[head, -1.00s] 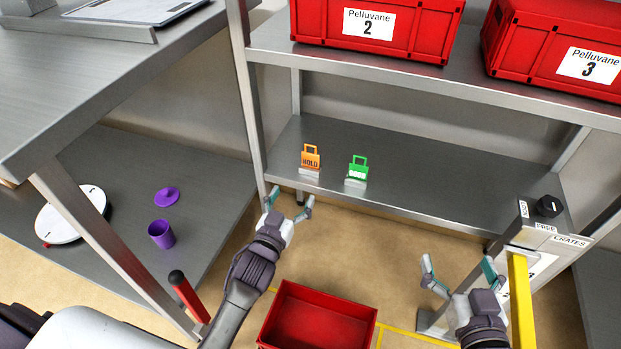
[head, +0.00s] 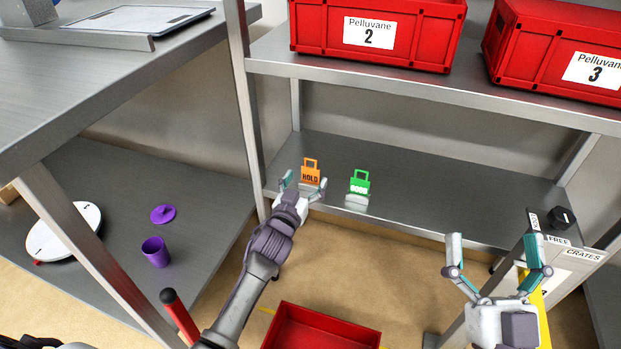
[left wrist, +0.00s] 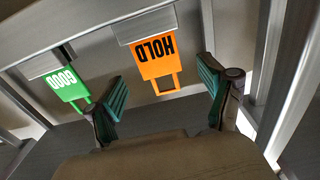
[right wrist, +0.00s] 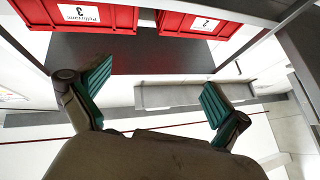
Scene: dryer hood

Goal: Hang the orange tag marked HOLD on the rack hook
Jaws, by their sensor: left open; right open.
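The orange HOLD tag (head: 311,173) stands upright in a small holder on the rack's lower shelf, its handle loop at the top. My left gripper (head: 301,187) is open right in front of it. In the left wrist view the orange tag (left wrist: 156,58) appears upside down between the open fingers (left wrist: 160,100), which do not visibly touch it. My right gripper (head: 497,255) is open and empty, to the right near the crate post; the right wrist view shows its fingers (right wrist: 157,100) with nothing between them. I cannot make out the rack hook.
A green GOOD tag (head: 359,184) stands just right of the orange one; it also shows in the left wrist view (left wrist: 68,84). Red crates (head: 378,35) sit on the upper shelf (head: 270,55). A red bin (head: 320,330) is on the floor. A purple cup (head: 156,252) stands at left.

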